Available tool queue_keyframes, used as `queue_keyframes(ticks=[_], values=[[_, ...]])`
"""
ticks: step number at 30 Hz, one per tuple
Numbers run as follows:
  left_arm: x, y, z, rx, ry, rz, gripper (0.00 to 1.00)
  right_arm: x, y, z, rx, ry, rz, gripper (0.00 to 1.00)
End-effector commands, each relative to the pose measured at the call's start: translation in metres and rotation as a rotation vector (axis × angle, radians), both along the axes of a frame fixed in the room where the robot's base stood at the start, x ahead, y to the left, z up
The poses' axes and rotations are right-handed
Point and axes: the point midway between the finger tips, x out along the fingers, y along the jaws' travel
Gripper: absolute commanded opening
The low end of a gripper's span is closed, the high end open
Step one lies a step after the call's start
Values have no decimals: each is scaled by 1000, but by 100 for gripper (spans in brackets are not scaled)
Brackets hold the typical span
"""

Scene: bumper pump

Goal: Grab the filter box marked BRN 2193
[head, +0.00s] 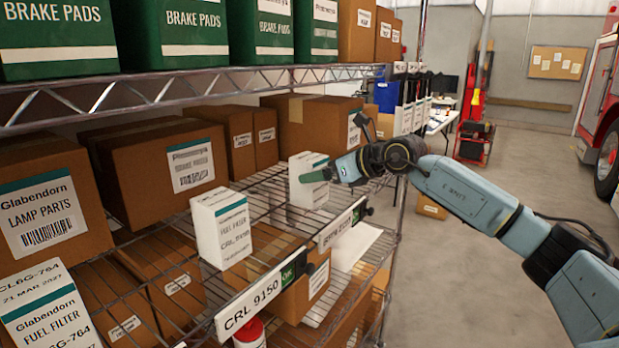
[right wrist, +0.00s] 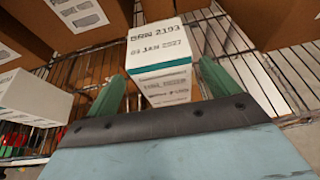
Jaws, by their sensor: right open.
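The white filter box marked BRN 2193 (head: 307,192) stands upright on the wire shelf, above a shelf tag that is hard to read in the head view. In the right wrist view its top (right wrist: 158,42) reads BRN 2193, with a teal band below. My right gripper (head: 318,174) is at the box. Its green fingers (right wrist: 160,88) are spread apart, one on each side of the near face, and I cannot tell whether they touch it. My left gripper is not in view.
A similar white box marked CRL 9150 (head: 221,228) stands to the left on the same shelf. Brown cartons (head: 163,170) stand behind. An upper shelf rail (head: 200,88) with green brake pad boxes (head: 175,35) runs above. Open floor (head: 460,270) lies to the right.

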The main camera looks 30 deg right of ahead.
Motion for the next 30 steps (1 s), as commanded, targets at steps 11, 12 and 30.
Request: queue_keyframes(ticks=[11,12,30], values=[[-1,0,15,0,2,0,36,40,12,-22,2,1,1,87],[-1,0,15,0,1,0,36,42,13,-23,2,1,1,87],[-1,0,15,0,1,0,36,42,13,-24,1,0,1,39]])
